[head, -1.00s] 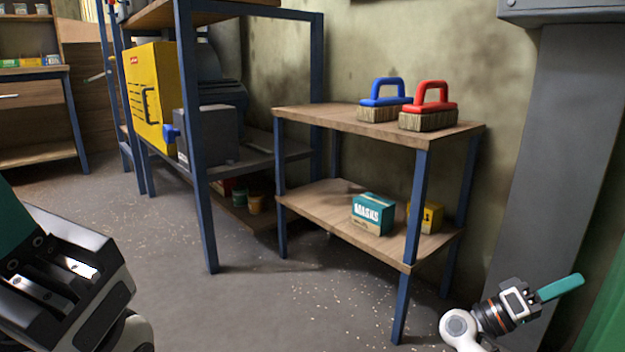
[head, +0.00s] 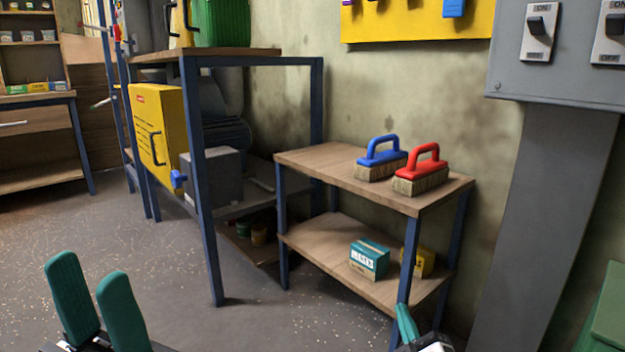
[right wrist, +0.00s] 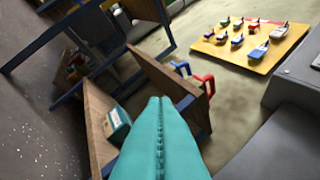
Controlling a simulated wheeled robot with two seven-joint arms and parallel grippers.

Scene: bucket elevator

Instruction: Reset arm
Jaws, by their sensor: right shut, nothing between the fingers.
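My left gripper (head: 92,298) is at the bottom left of the head view. Its two teal fingers stand apart with nothing between them. My right gripper (head: 408,328) shows only in part at the bottom of the head view, in front of the small shelf's front leg. In the right wrist view my right gripper (right wrist: 156,102) has its teal fingers pressed together, with nothing between them. Both grippers are clear of the brushes and boxes, as far as the views show.
A small wooden shelf (head: 312,159) holds a blue brush (head: 378,168) and a red brush (head: 422,180) on top. A teal box (head: 369,260) and a yellow box (head: 425,262) are below. A switch panel (head: 560,75) is at right. Floor (head: 160,270) at left is open.

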